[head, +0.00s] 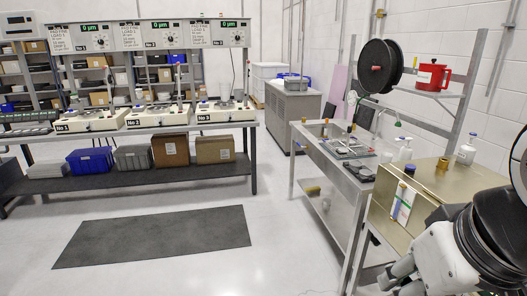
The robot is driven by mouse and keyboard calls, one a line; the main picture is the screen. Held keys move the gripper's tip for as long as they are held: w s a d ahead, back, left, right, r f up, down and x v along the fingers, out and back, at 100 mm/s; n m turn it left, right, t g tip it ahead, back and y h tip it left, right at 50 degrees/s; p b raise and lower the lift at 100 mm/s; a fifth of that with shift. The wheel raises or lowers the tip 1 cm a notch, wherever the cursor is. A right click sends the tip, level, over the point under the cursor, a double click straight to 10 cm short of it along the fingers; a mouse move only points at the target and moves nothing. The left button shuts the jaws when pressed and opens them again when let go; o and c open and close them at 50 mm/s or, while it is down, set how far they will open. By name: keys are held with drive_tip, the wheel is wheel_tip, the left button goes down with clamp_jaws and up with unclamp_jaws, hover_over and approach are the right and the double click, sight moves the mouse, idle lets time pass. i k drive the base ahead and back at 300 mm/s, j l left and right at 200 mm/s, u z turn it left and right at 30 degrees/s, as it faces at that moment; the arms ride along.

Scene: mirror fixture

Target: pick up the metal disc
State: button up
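I cannot make out the metal disc for certain in the head view. Three cream machines stand on the long bench at the left: No 1 (92,121), No 2 (158,114) and No 3 (226,110). Small round parts show on top of them, too small to tell apart. Part of my arm, white and black, fills the lower right corner.
A steel sink table (335,168) and a brass-coloured cabinet (408,215) stand at the right, close to my arm. A dark mat (155,236) lies on open floor before the bench.

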sight(355, 164)
drive_tip(key=i+j, duration=0.15)
drive_tip(key=i, duration=0.55)
drive_tip(key=i+j, duration=0.15)
drive_tip(key=i, duration=0.5)
drive_tip(key=i+j+z, duration=0.25)
drive_tip(key=i+z, duration=0.25)
drive_tip(key=i+j+z, duration=0.95)
drive_tip(key=j, duration=0.25)
